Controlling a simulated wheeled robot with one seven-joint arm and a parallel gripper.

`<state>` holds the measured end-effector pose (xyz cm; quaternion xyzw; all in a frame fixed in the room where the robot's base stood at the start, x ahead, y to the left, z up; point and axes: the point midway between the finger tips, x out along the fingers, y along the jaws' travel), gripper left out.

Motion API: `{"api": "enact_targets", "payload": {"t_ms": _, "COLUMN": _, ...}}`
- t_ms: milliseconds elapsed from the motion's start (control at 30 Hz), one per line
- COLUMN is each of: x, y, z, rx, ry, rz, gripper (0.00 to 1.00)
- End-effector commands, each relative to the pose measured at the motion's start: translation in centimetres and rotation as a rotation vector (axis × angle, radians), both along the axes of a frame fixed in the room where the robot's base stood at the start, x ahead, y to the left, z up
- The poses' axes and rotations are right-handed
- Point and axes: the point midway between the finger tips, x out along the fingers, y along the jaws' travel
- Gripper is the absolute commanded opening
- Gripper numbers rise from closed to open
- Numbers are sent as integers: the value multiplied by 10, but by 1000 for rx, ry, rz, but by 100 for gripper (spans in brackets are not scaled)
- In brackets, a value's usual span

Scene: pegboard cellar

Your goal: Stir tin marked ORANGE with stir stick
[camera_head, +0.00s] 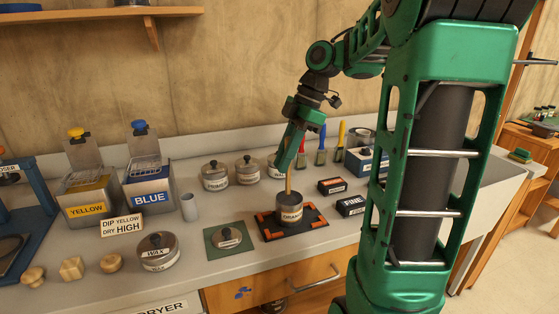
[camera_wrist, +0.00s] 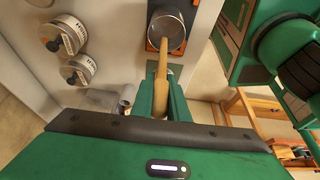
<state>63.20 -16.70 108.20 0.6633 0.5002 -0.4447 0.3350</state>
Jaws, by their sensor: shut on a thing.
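The tin marked ORANGE (camera_head: 291,214) stands open on a dark mat with orange corner pieces (camera_head: 316,222) near the counter's front edge. My gripper (camera_head: 289,165) is above the tin, shut on the wooden stir stick (camera_head: 288,184). The stick points down, and its lower end is inside the tin's mouth, hidden by the rim in the head view. In the wrist view the stick (camera_wrist: 163,55) runs from my gripper (camera_wrist: 161,90) into the round tin (camera_wrist: 167,30). I cannot tell how deep the tip is.
Lidded tins, including PRIMER (camera_head: 215,176), stand behind. A black FINE block (camera_head: 351,205) lies to the right. YELLOW (camera_head: 86,207) and BLUE (camera_head: 150,196) containers stand at far left.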

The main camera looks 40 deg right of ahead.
Motion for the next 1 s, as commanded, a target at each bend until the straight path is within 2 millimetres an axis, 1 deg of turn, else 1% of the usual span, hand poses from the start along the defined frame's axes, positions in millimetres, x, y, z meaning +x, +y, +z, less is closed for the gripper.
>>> {"api": "enact_targets", "payload": {"t_ms": 533, "x": 0, "y": 0, "z": 1, "rx": 0, "ry": -1, "rz": 0, "gripper": 0}}
{"api": "enact_targets", "payload": {"t_ms": 1000, "x": 1, "y": 0, "z": 40, "rx": 0, "ry": -2, "rz": 0, "gripper": 0}}
